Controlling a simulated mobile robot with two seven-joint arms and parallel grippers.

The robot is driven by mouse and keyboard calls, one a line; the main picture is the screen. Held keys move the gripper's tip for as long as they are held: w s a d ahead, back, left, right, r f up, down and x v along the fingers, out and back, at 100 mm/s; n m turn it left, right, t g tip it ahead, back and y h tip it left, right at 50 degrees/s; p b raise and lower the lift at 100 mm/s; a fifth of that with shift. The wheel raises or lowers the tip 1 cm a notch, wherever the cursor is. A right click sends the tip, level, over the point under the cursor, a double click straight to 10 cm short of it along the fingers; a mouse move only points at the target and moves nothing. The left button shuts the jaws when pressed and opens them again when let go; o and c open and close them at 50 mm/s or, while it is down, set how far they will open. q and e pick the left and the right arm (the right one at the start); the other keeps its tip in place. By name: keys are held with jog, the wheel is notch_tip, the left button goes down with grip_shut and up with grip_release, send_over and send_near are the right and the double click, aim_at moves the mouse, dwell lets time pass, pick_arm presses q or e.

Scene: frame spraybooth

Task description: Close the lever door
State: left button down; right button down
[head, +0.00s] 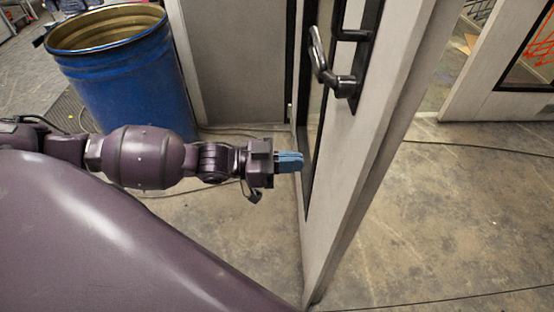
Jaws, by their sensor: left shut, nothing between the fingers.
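The lever door (345,180) is a pale grey panel with a narrow dark-framed glass strip. It stands ajar, seen at a steep angle, right of the middle. Its black lever handle (330,68) sits on a dark plate near the top of the view. My left gripper (301,161) is shut and empty, with blue fingers pointing right. Its tips are at the door's near face, below the handle; I cannot tell whether they touch. My right gripper is not in view.
A blue drum (130,80) with an open top stands behind my left arm. A grey panel (238,60) is at the back. Thin cables (470,147) lie on the concrete floor (440,220). The floor right of the door is mostly clear, and another framed panel (490,90) stands at the far right.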

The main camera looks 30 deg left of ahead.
pick_arm(q)
jog(key=x, duration=0.8)
